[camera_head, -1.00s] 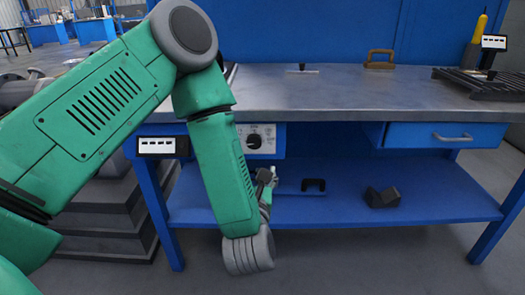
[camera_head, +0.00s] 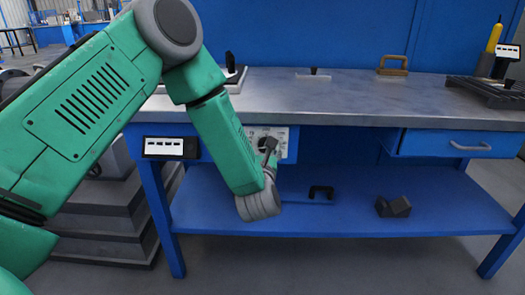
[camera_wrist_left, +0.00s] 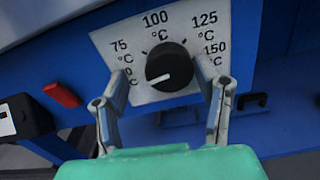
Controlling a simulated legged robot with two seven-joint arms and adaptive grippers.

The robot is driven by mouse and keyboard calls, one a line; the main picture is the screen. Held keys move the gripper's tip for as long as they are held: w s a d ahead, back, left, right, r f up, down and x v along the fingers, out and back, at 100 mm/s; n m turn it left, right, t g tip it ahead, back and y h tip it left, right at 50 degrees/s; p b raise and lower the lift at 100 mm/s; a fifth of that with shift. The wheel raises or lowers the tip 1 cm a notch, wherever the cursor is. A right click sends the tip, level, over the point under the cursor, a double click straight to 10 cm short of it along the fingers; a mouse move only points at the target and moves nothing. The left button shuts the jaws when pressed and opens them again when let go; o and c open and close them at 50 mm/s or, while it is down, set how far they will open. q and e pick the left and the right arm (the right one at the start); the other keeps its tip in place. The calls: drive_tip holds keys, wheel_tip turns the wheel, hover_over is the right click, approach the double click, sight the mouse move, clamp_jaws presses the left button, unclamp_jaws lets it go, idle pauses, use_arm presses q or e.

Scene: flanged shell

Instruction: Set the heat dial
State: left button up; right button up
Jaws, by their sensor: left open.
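The heat dial (camera_wrist_left: 172,62) is a round black knob with a white pointer mark, on a white scale plate (camera_wrist_left: 140,45) in the left wrist view. The mark points to the lower left. The labels 75, 100, 125 and 150 °C show around it; a lower-left label is partly hidden by a finger. In the head view the plate (camera_head: 283,136) is on the bench front, partly covered by my arm. My left gripper (camera_wrist_left: 163,72) is open, its fingers on either side of the knob in the picture. I cannot tell whether they touch it. My right gripper is not in view.
A red block (camera_wrist_left: 62,95) is left of the plate in the left wrist view. A display box (camera_head: 170,148) is left of it in the head view. The workbench top (camera_head: 350,95) overhangs the dial. A blue drawer (camera_head: 440,143) is at the right; dark parts lie on the lower shelf (camera_head: 345,215).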

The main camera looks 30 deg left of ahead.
use_arm(q)
drive_tip(key=shift+d+r, duration=0.2)
drive_tip(key=shift+d, duration=0.35)
drive_tip(key=c, duration=0.7)
drive_tip(key=shift+d, duration=0.4)
drive_tip(key=c, duration=0.4)
drive_tip(key=shift+a, duration=0.35)
drive_tip(key=shift+c, duration=0.2)
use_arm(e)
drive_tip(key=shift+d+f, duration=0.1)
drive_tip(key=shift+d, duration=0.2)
